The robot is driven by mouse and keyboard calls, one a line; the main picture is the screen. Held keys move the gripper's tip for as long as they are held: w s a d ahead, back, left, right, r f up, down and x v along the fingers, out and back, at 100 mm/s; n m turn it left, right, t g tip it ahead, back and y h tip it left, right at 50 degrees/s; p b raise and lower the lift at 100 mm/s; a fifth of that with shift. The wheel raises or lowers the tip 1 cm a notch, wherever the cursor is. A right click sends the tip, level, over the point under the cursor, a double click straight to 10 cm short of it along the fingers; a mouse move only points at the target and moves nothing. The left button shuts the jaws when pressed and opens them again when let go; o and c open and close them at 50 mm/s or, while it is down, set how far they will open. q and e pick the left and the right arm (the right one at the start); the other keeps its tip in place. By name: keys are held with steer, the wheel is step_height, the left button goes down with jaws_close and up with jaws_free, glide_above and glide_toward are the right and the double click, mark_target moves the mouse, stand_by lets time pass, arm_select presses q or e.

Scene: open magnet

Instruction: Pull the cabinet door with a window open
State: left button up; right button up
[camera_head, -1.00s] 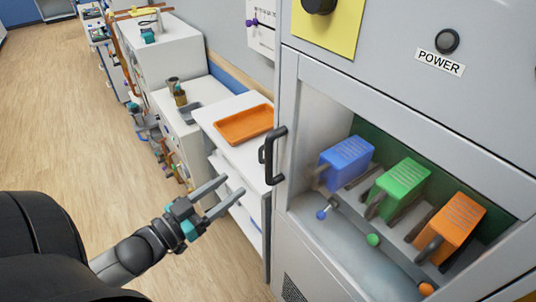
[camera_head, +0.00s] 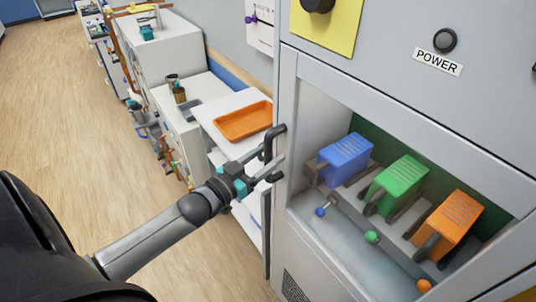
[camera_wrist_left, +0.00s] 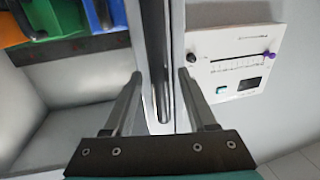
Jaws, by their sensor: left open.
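The grey cabinet door with a window (camera_head: 287,105) is at the right of the head view and appears shut. Its dark upright handle (camera_head: 268,143) is on its left edge. My left gripper (camera_head: 268,163) is open at the handle, its fingers reaching around the lower part of the bar. In the left wrist view the handle bar (camera_wrist_left: 158,60) runs between the open fingers of my left gripper (camera_wrist_left: 160,76), with gaps visible on both sides. Part of the handle is hidden behind the fingers in the head view. My right gripper is not in view.
Blue (camera_head: 346,156), green (camera_head: 398,184) and orange (camera_head: 452,221) blocks with levers show behind the window. A white bench with an orange tray (camera_head: 243,121) stands close left of the cabinet. The wooden floor (camera_head: 90,130) at the left is clear.

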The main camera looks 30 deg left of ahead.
arm_select(q)
steer(key=shift+w, duration=0.25)
steer(key=shift+c, duration=0.2)
jaws_close()
stand_by(1.1)
